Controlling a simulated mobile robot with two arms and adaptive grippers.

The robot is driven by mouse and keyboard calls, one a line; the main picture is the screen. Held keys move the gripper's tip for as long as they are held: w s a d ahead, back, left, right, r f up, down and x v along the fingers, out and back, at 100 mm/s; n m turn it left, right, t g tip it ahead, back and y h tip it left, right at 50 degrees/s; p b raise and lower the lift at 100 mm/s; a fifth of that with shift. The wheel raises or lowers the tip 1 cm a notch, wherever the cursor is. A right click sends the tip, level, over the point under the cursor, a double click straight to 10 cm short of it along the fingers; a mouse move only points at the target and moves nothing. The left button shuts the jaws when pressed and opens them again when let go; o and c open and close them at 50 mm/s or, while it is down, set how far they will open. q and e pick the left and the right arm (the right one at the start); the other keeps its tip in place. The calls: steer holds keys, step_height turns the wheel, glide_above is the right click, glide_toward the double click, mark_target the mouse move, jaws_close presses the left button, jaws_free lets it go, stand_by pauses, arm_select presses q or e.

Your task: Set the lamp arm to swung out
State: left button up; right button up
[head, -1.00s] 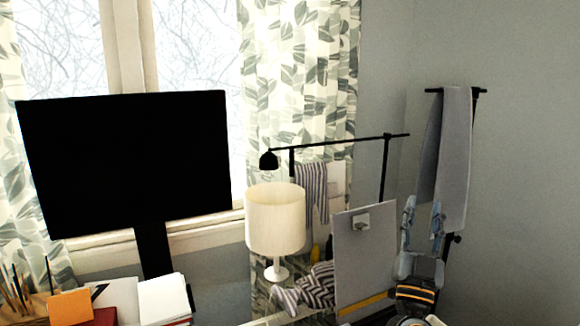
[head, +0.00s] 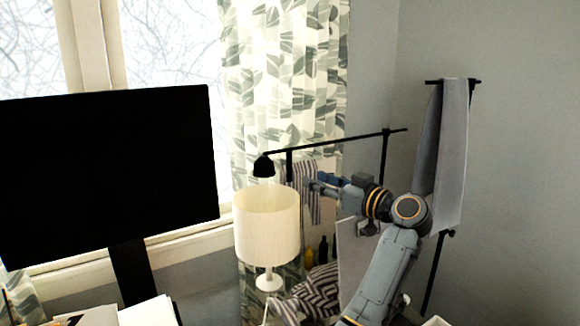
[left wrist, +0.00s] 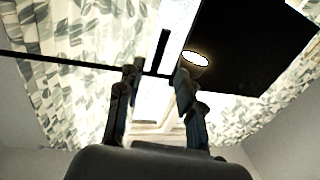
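A black lamp arm (head: 335,141) runs as a thin bar to the right, with a small black lamp shade (head: 263,166) hanging at its left end. My left gripper (head: 314,184) is below the bar and to the right of the shade, pointing left. In the left wrist view my left gripper (left wrist: 158,75) has its fingers apart with nothing held between them. I cannot tell how far the bar is from the fingertips. My right gripper is out of view.
A white table lamp (head: 267,228) stands below the black shade. A black monitor (head: 110,170) is at the left. Striped cloth (head: 318,290) lies below my left arm, and a grey cloth (head: 450,150) hangs from a black stand at the right.

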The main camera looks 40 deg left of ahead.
mark_target(289, 171)
arm_select(q)
steer(key=a+p, duration=0.1)
steer(key=a, duration=0.4)
steer(key=shift+w, duration=0.1)
steer(key=a+p, duration=0.1)
steer(key=a, duration=0.3)
steer(key=shift+w+a, duration=0.2)
steer(key=shift+a, duration=0.25)
steer(key=shift+w+a+f, duration=0.1)
steer(key=shift+a+f, duration=0.05)
steer(key=shift+a, duration=0.2)
jaws_close()
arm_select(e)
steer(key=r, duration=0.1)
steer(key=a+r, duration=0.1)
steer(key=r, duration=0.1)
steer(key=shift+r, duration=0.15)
